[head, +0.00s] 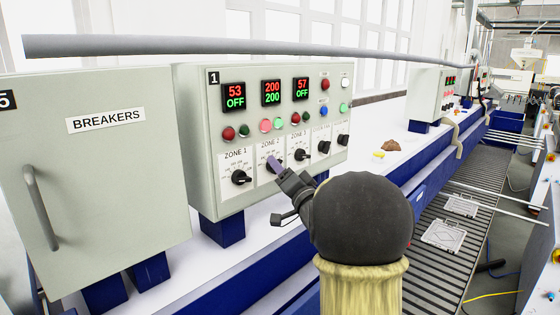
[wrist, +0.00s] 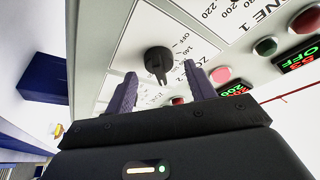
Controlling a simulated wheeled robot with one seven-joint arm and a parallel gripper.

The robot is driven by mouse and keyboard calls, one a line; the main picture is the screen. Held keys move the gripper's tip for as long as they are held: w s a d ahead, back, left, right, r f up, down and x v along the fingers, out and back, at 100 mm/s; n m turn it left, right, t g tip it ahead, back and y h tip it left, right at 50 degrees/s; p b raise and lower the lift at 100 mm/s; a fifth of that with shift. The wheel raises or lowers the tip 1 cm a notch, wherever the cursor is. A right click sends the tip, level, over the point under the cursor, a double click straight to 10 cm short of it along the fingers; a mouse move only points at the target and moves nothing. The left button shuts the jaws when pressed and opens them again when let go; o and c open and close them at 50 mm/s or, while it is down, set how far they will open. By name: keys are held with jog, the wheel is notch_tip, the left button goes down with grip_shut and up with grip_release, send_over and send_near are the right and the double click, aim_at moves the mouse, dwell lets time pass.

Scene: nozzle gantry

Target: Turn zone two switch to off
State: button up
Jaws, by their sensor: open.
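The zone two switch, a black knob (wrist: 157,62), sits on its white scale plate in the wrist view, between and just beyond my gripper's (wrist: 162,73) two fingertips. The fingers are apart, with nothing held; I cannot tell whether either touches the knob. The word OFF (wrist: 184,36) is printed on the plate beside the knob. In the head view my gripper (head: 275,164) is in front of the zone two plate and mostly covers that knob. The zone two display (head: 271,92) reads 200 over 200.
The zone one knob (head: 240,177) is just left of my gripper and the zone three knob (head: 300,154) just right. Several lamps and buttons sit above. A breakers cabinet (head: 95,180) stands at the left. A grey pipe (head: 240,47) runs across above the panel.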

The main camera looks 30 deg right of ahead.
jog(key=shift+w+a, duration=0.1)
jog(key=shift+w, duration=0.55)
jog(key=shift+s+r, duration=0.15)
jog(key=shift+s, duration=0.1)
jog(key=shift+c, duration=0.4)
jog(key=c, duration=0.9)
